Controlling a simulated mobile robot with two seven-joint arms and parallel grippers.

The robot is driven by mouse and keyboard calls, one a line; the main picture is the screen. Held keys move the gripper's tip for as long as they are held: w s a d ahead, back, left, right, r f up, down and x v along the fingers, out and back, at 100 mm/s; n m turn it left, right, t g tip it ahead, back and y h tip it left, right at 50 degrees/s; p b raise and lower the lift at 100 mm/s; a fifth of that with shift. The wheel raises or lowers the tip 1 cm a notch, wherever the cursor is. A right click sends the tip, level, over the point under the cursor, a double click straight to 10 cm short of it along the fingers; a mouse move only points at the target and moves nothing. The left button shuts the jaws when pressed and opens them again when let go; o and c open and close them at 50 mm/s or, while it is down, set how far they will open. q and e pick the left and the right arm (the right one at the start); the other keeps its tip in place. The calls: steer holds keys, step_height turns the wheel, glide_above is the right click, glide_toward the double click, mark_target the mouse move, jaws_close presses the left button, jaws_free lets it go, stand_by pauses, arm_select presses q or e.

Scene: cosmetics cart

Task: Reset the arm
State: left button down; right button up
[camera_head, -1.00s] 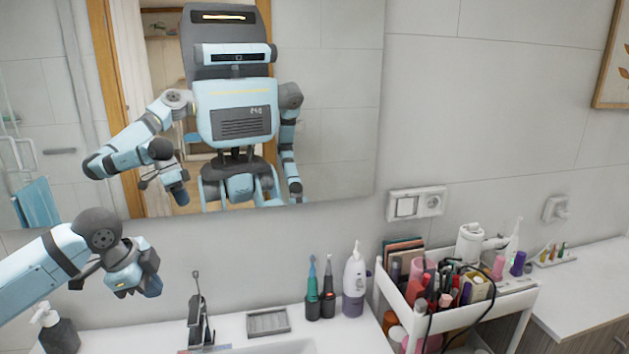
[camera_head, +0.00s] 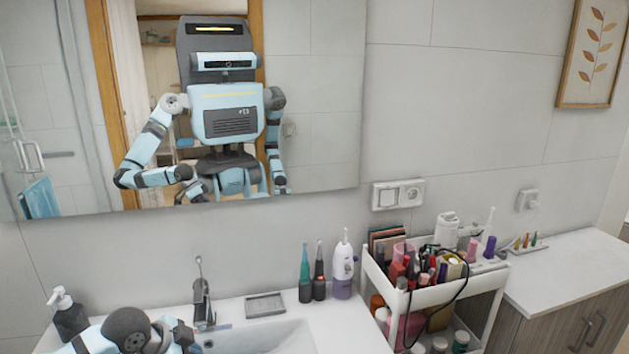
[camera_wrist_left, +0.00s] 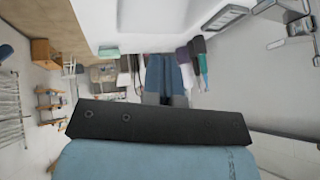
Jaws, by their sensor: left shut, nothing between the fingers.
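My left arm (camera_head: 125,330) comes in at the bottom left of the head view, low in front of the sink counter, its hand partly cut off by the bottom edge. In the left wrist view my left gripper (camera_wrist_left: 167,60) has its two blue-grey fingers together, with nothing held. The mirror (camera_head: 315,110) shows my reflection with the left forearm roughly level. My right arm shows only as a reflection, hanging at my side; its gripper is not directly in view.
A soap dispenser (camera_head: 68,312) stands left of the faucet (camera_head: 202,295) and sink (camera_head: 265,340). A cosmetics cart (camera_head: 455,290) and a cabinet (camera_head: 575,270) are further right.

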arm_select(q)
steer(key=s+d+f+n+t+h, duration=0.1)
steer(key=s+d+f+n+t, duration=0.15)
steer(key=s+f, duration=0.4)
steer(key=s+d+f+n+t, duration=0.1)
steer(key=s+d+f+n, duration=0.25)
steer(key=s+f, duration=0.3)
steer(key=s+a+f+n+t+y, duration=0.1)
steer(key=s+f+n, duration=0.3)
steer(key=s, duration=0.9)
step_height(320, 180, down, 3)
steer(key=shift+s+f+n+t+y, duration=0.2)
steer(key=shift+s+n+t+y, duration=0.15)
steer(key=shift+t+y, duration=0.35)
arm_select(e)
steer(key=shift+s, duration=0.4)
arm_select(q)
steer(key=shift+a+f, duration=0.1)
arm_select(e)
steer(key=shift+f, duration=0.1)
